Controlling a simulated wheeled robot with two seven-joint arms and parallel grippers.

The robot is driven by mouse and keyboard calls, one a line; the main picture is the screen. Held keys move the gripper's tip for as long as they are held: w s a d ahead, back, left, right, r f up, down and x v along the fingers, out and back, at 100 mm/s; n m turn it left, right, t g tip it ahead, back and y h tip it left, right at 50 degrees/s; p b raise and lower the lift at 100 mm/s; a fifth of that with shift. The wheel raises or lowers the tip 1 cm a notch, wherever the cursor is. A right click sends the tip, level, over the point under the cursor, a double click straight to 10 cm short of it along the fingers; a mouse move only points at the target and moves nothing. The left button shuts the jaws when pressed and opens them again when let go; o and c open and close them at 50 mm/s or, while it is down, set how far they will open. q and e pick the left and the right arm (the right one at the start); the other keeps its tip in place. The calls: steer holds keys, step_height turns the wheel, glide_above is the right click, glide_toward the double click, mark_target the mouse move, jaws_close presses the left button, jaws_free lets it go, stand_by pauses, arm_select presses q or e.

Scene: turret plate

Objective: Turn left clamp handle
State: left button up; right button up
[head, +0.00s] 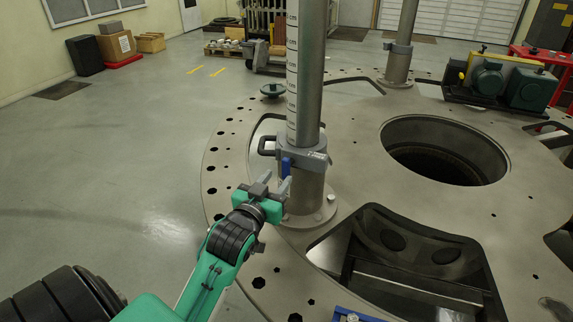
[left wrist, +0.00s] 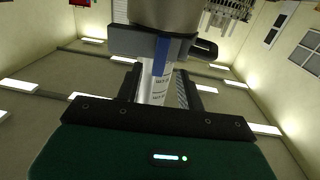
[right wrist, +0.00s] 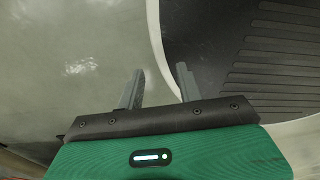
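A grey clamp (head: 312,157) sits around the lower part of the nearer, left upright column (head: 306,75). It has a blue handle (head: 286,165) hanging down its front and a black loop grip (head: 265,146) on its left side. My left gripper (head: 272,186) is open and empty just below and in front of the blue handle, apart from it. In the left wrist view the clamp (left wrist: 122,41) and blue handle (left wrist: 161,55) show beyond the open fingers (left wrist: 157,88). My right gripper (right wrist: 160,88) is open and empty, outside the head view.
The columns stand on a large round turret plate (head: 345,165) with bolt holes and open cutouts. A second column (head: 402,40) with its own clamp stands farther back right. A motor unit (head: 505,82) is at the right. The floor (head: 110,170) at left is clear.

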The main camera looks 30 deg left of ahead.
mark_target(284, 169)
arm_select(q)
steer(key=w, duration=0.4)
steer(key=w+a+p, duration=0.1)
steer(key=w, duration=0.1)
steer(key=shift+w, duration=0.1)
jaws_close()
